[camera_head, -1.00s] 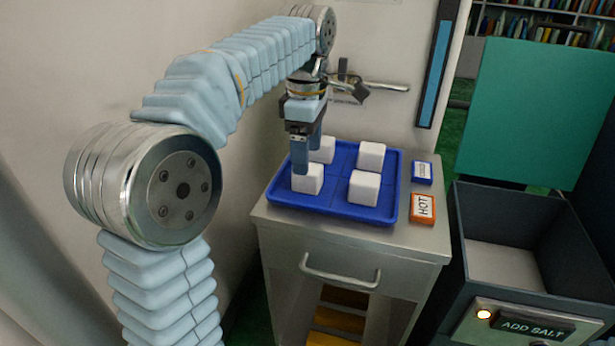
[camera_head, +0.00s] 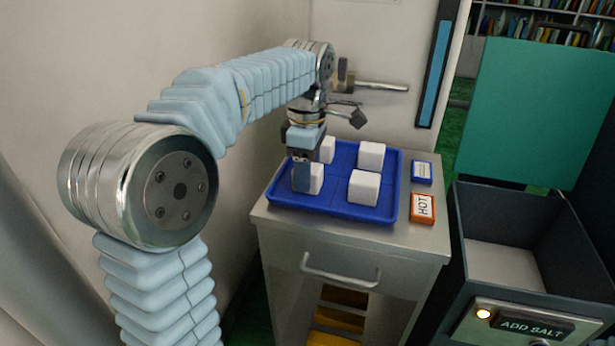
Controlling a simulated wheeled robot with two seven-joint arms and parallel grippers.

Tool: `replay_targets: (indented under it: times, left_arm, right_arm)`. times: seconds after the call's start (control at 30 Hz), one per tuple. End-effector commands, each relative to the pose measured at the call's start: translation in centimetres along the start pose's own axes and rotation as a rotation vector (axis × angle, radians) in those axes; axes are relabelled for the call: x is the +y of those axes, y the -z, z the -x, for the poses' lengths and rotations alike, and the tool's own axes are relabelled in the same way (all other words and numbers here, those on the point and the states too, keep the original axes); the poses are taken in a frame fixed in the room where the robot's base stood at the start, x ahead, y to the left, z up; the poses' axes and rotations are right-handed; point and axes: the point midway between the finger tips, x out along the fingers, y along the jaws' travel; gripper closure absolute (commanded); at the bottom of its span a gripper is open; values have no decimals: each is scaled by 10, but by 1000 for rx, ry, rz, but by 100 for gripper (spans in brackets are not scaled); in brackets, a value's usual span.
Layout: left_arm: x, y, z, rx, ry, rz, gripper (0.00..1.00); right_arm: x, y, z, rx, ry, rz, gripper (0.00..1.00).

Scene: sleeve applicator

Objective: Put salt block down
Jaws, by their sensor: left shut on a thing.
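A blue tray (camera_head: 330,208) with compartments stands on the metal cabinet and has white salt blocks in it. My left gripper (camera_head: 304,178) points down at the tray's near-left compartment, shut on the near-left salt block (camera_head: 317,179). Its finger hides the left part of that block, and I cannot tell if the block touches the tray floor. Other salt blocks sit at far left (camera_head: 327,150), partly behind the gripper, at far right (camera_head: 371,155) and at near right (camera_head: 364,187). My right gripper is not in view.
An orange HOT tag (camera_head: 422,208) and a blue tag (camera_head: 421,173) lie right of the tray. A dark open bin (camera_head: 500,268) with an ADD SALT panel (camera_head: 525,325) and raised green lid (camera_head: 530,110) stands at right. A wall handle (camera_head: 380,87) is behind.

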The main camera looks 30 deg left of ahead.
Motion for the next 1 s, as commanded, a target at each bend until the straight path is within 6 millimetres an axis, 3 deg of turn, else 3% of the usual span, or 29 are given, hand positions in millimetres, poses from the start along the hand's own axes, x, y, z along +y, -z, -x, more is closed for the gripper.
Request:
replay_targets:
  times: [0.1, 0.37, 0.57, 0.8, 1.0]
  left_arm:
    - [0, 0, 0, 0, -1, 0, 94]
    - [0, 0, 5, 0, -1, 0, 94]
    - [1, 0, 32, -1, -4, 0, 94]
    - [-41, -31, 92, -4, -5, -7, 94]
    - [-83, -61, 112, -2, -2, -6, 94]
  right_arm:
    - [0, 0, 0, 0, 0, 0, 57]
    - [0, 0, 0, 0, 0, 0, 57]
    - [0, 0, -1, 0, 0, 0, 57]
    - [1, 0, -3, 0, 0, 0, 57]
    - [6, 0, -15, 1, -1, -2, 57]
